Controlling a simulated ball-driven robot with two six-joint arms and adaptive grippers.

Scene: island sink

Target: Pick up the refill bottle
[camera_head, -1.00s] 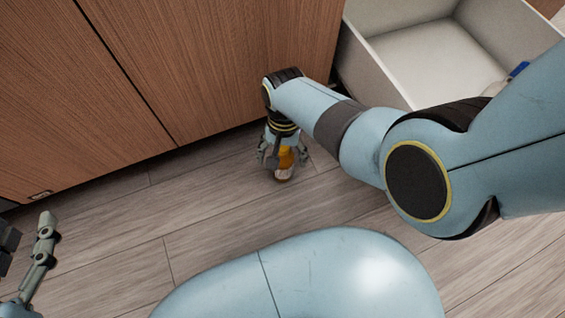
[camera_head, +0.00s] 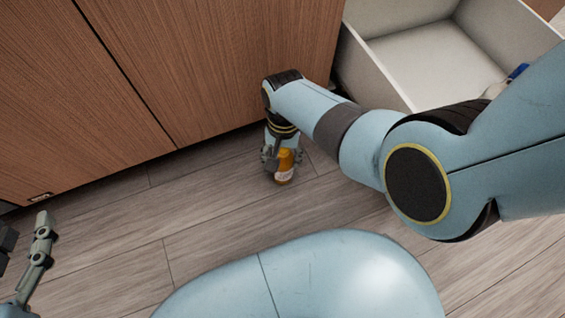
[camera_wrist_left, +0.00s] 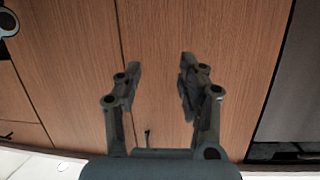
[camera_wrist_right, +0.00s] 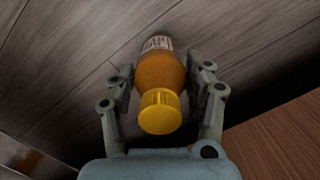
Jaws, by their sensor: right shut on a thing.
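The refill bottle (camera_wrist_right: 160,72) is amber with a yellow cap and a pale label, and lies between the fingers of my right gripper (camera_wrist_right: 158,80) in the right wrist view. Both fingers press on its sides. In the head view the bottle (camera_head: 284,166) shows low by the cabinet front, close to the floor; I cannot tell whether it touches the floor. My right gripper (camera_head: 277,158) partly hides it there. My left gripper (camera_wrist_left: 160,75) is open and empty in front of wooden cabinet doors; part of it shows at the lower left of the head view (camera_head: 30,255).
Wooden cabinet doors (camera_head: 150,70) fill the upper left. An open white drawer (camera_head: 425,60) stands out at the upper right, with a blue-topped item (camera_head: 517,71) in it. The grey plank floor (camera_head: 210,215) is clear around the bottle.

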